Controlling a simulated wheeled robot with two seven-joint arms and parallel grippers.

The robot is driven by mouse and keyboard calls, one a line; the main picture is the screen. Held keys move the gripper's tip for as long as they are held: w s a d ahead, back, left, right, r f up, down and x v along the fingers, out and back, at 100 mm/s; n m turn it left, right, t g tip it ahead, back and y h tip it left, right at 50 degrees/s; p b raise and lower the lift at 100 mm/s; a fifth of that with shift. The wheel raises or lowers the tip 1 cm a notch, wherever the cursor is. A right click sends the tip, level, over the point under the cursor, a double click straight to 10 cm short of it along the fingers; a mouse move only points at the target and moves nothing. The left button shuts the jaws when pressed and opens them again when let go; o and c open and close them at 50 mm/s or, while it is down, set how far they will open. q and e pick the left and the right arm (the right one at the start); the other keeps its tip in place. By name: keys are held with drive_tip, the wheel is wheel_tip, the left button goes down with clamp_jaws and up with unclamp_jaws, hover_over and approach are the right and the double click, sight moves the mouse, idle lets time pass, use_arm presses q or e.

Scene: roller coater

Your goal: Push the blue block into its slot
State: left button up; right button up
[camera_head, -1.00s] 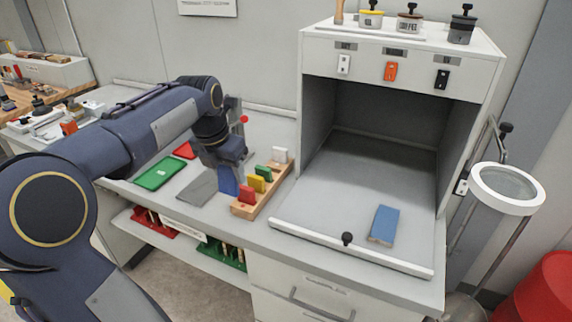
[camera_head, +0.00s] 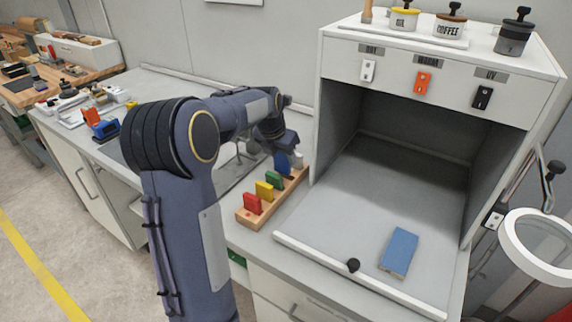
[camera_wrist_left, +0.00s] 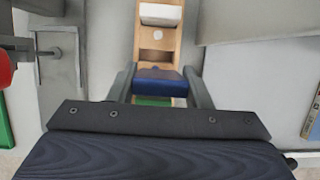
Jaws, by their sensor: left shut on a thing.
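The wooden rack (camera_head: 250,213) stands on the bench left of the white cabinet. It holds a red block (camera_head: 252,203), a yellow block (camera_head: 264,190), a green block (camera_head: 274,179) and a white block (camera_head: 297,160) in a row. My left gripper (camera_head: 284,160) is over the rack between green and white, shut on the blue block (camera_head: 283,167). In the left wrist view the blue block (camera_wrist_left: 160,84) sits between the two fingers above the rack (camera_wrist_left: 157,48). I cannot tell how deep it is in its slot. My right gripper is not in view.
The open white cabinet (camera_head: 340,50) stands right of the rack, with a blue flat piece (camera_head: 399,252) on its floor and a black knob (camera_head: 353,265) at its front edge. A ring-shaped magnifier (camera_head: 510,240) stands at the far right. Jars line the cabinet top.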

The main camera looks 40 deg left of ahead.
sight(286, 167)
use_arm(q)
drive_tip(key=shift+w+a+f, duration=0.25)
drive_tip(key=shift+w+f, duration=0.65)
drive_tip(key=shift+f, duration=0.2)
drive_tip(key=shift+w+f, duration=0.15)
drive_tip(key=shift+f, duration=0.8)
drive_tip(key=shift+w+f, duration=0.1)
drive_tip(key=shift+f, duration=0.8)
drive_tip(key=shift+f, duration=0.15)
drive_tip(key=o, duration=1.1)
drive_tip(key=shift+c, duration=0.2)
